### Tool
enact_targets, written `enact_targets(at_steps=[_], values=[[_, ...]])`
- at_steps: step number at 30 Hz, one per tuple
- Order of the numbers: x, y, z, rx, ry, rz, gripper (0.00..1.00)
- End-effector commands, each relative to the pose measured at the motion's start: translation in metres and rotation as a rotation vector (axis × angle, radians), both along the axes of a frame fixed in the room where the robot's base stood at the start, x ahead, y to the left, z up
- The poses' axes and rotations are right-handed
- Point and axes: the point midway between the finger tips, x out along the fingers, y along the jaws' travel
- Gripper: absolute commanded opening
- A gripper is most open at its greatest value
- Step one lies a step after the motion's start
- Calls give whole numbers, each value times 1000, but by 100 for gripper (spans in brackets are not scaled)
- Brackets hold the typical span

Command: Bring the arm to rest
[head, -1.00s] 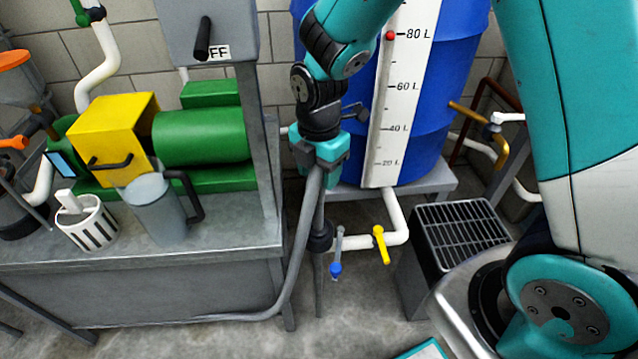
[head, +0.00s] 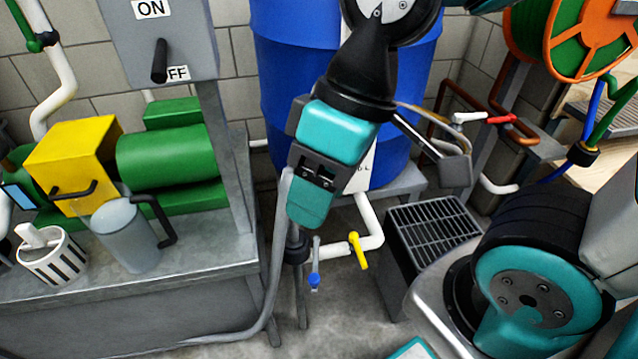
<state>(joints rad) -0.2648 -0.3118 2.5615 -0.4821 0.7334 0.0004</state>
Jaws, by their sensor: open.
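My gripper (head: 312,195) hangs in front of the blue barrel (head: 285,75), pointing down. It appears open, and no held object shows. Its teal and dark body hides part of the barrel and its scale. My arm comes down from the top of the picture, with its dark wrist just above the gripper. The gap between the fingers is hard to see from this angle.
A metal bench (head: 190,268) at left carries a yellow-and-green machine (head: 165,155), a jug (head: 125,238) and a slotted white cup (head: 55,258). A yellow-handled valve (head: 358,250) and a grated drain box (head: 432,232) lie below the barrel. An orange hose reel (head: 590,40) is at upper right.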

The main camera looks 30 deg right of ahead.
Motion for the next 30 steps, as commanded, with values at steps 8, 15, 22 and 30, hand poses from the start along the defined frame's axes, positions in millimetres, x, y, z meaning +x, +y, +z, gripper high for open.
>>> enact_targets(at_steps=[8, 15, 22, 30], values=[[0, 0, 2, 0, 1, -2, 51], [1, 0, 42, 0, -1, -1, 51], [1, 0, 128, 0, -1, -1, 51], [1, 0, 206, 0, -1, 0, 51]])
